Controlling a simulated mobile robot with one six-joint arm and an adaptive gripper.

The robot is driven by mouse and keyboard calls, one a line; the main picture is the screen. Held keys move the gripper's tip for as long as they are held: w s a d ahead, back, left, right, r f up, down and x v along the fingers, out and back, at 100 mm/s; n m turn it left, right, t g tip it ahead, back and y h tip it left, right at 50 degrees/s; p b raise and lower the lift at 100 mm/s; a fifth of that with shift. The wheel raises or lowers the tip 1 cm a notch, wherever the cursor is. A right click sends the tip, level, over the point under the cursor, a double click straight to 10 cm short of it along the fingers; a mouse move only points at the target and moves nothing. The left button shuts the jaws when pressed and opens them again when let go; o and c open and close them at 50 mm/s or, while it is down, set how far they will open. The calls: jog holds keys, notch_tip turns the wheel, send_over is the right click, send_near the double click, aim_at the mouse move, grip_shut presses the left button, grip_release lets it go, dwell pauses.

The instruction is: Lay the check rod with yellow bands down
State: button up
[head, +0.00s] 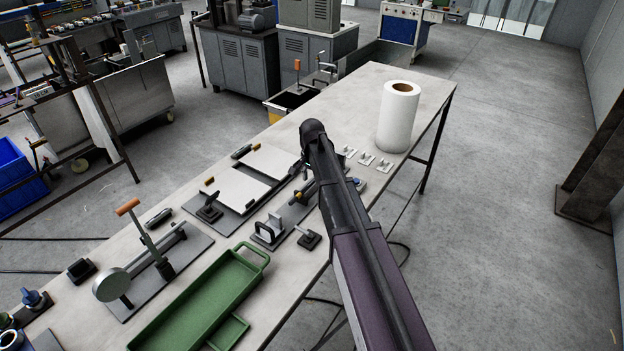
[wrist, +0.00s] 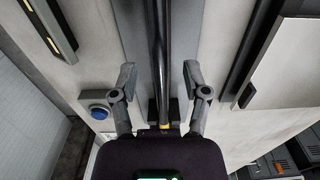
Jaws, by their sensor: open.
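A long dark rod (wrist: 159,40) runs down the middle of the wrist view, over a grey strip. A small yellow patch (wrist: 165,126) shows near its lower end, beside a dark block and close to my wrist. My gripper (wrist: 159,68) is open, one finger on each side of the rod, with a gap on both sides. I cannot tell whether the rod rests on its support or how high the fingers are. In the head view my own arm hides the gripper and most of that spot.
The workbench (head: 425,88) carries a white paper roll (head: 397,118), a green tray (head: 195,306), a lever tool with a round disc (head: 111,285) and white plates (head: 232,187). A blue button (wrist: 97,111) is left of the fingers. Bare bench lies towards the far end.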

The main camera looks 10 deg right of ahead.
jog(key=shift+r, duration=0.1)
notch_tip(320, 180, up, 8)
jog(key=p, duration=0.8)
jog(key=shift+r+p, duration=0.25)
jog(key=shift+p, duration=0.05)
dwell(1.1)
jog(key=s+f+n+b, duration=0.2)
jog(key=s+n, duration=0.2)
jog(key=s, duration=0.9)
jog(key=s+f+n+b, duration=0.2)
jog(key=s+n, duration=0.3)
jog(key=s, duration=0.8)
jog(key=shift+f, duration=0.15)
